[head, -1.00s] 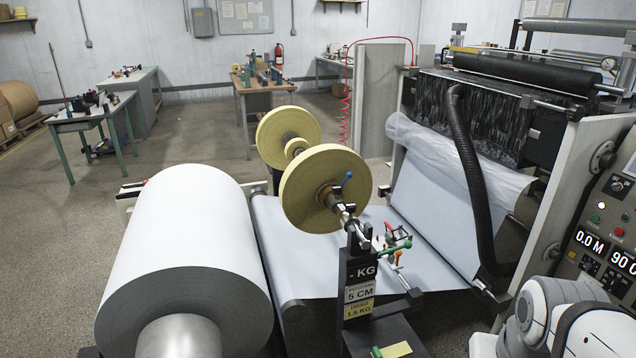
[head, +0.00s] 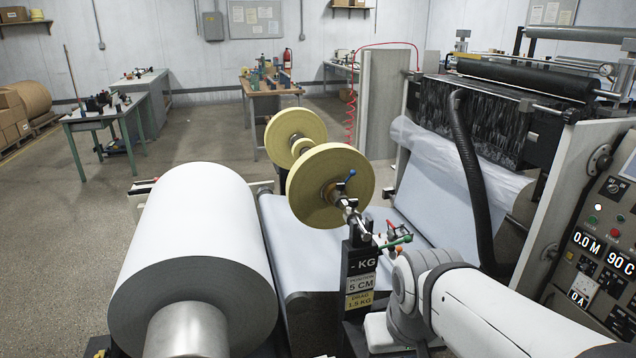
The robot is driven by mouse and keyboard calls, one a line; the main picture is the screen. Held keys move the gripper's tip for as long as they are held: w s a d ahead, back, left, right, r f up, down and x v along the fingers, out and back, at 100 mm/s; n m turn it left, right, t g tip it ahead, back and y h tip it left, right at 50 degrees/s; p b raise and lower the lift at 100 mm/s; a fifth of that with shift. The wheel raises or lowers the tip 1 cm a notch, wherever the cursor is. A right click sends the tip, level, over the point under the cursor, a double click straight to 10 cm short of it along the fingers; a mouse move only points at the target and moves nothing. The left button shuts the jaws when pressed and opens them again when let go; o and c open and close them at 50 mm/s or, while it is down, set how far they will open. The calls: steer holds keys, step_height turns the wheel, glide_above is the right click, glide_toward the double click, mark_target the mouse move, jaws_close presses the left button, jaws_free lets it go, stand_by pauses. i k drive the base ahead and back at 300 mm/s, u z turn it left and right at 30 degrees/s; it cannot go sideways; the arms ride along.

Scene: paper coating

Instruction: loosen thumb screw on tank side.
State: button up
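A long dark, streaked box (head: 480,118), which may be the tank, sits on the coating machine at the upper right. A metal rod or fitting (head: 548,108) shows at its near right end. I cannot make out a thumb screw on its side at this size. My arm's white links reach in from the lower right, below the machine. My gripper is out of the picture, so its state does not show.
A large white paper roll (head: 195,235) stands at the left front. Two yellowish reels (head: 332,188) sit on a shaft with coloured levers. A control panel (head: 605,245) is at the right. Floor at the left is open.

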mark_target(340, 186)
steer(key=z, duration=0.05)
steer(key=i, duration=1)
steer(key=u, duration=0.05)
